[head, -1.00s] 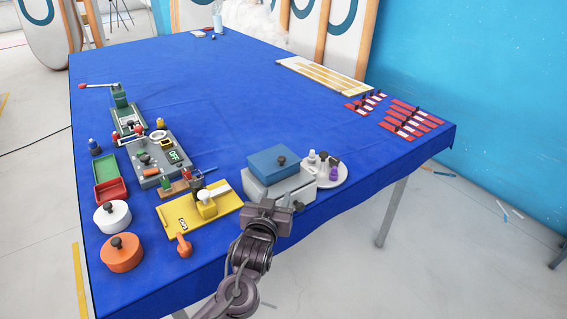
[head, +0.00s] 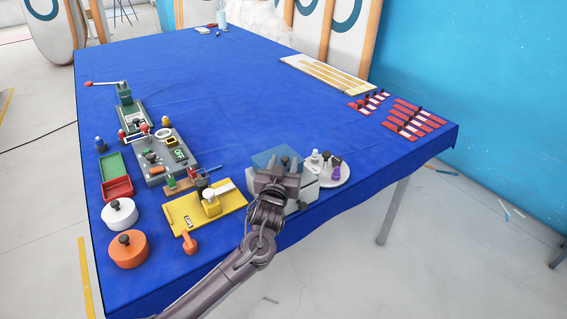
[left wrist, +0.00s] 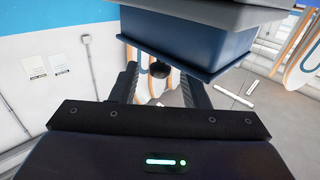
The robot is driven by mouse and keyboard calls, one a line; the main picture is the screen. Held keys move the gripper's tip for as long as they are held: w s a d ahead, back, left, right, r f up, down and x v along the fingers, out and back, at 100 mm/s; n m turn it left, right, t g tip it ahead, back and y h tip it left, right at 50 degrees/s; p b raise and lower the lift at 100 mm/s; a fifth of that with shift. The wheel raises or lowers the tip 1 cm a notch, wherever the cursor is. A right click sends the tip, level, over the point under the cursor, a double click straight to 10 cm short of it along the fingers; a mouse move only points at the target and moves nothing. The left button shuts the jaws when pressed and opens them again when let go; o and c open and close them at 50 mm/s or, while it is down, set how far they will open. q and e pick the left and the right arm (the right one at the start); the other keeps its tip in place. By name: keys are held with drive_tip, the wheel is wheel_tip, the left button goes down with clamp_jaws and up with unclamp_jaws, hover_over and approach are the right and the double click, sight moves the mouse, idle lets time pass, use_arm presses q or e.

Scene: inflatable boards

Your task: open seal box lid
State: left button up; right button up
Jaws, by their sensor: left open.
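The seal box is a grey box (head: 308,192) with a blue lid (head: 262,157) and a dark knob (head: 285,161) on top. It stands near the table's front edge in the head view. My left gripper (head: 279,171) is open in front of the box and hides part of it. In the left wrist view the blue lid (left wrist: 190,42) fills the upper middle. The dark knob (left wrist: 160,70) shows between the two open fingers there. I cannot tell whether the fingers touch it. My right gripper is not in view.
A round white tray (head: 343,178) with small bottles is just right of the box. A yellow board (head: 180,212) with an orange handle lies to its left. Green and grey devices, a red box and round pots fill the table's left side. The middle is clear.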

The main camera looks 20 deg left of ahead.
use_arm(q)
drive_tip(key=shift+c, duration=0.3)
clamp_jaws()
drive_tip(key=shift+r, duration=0.15)
